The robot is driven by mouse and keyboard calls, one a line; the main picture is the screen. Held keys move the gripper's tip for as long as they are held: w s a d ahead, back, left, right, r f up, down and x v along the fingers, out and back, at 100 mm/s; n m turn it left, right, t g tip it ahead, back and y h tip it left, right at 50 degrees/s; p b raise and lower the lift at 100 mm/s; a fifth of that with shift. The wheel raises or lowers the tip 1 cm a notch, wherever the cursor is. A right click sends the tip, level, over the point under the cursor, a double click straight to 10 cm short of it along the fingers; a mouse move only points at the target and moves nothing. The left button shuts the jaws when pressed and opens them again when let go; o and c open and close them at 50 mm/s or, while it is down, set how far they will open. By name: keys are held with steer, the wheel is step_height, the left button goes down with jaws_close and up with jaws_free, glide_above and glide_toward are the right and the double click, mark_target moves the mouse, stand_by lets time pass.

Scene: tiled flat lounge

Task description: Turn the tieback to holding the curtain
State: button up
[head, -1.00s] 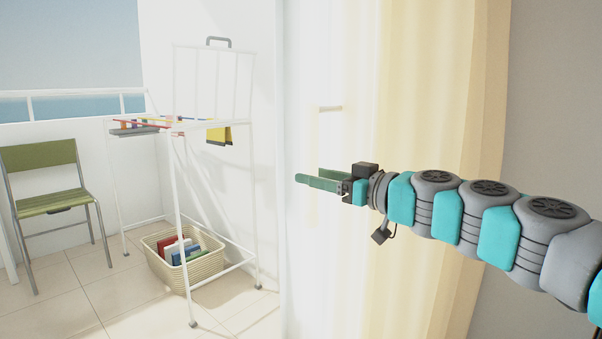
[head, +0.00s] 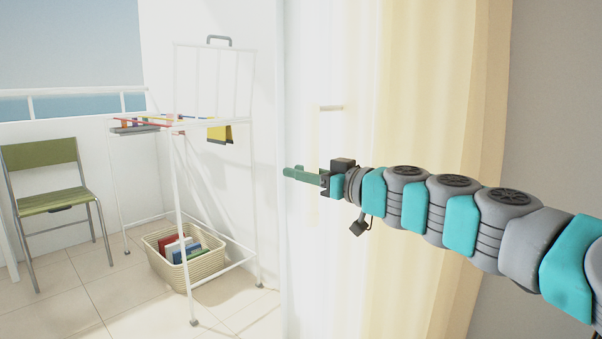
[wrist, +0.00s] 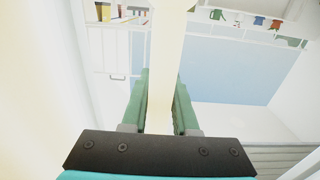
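The cream curtain (head: 420,260) hangs in tall folds behind my gripper in the head view. A short tan bar (head: 331,108) sticks out level at the pale left part, above my gripper; I cannot tell whether it is the tieback. My gripper (head: 287,173) points left in front of the curtain's left edge, with its green fingers apart. In the wrist view, a cream strip (wrist: 168,50) runs down between the fingers of my gripper (wrist: 162,80). I cannot tell whether the strip is the curtain or tieback, or whether the fingers touch it.
A white drying rack (head: 178,220) stands to the left, with a yellow cloth (head: 219,134) on it. A cream basket (head: 193,272) of coloured things sits under it. A green chair (head: 48,200) is at far left. Tiled floor (head: 60,315) in front of it is clear.

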jaws_close()
stand_by(0.9)
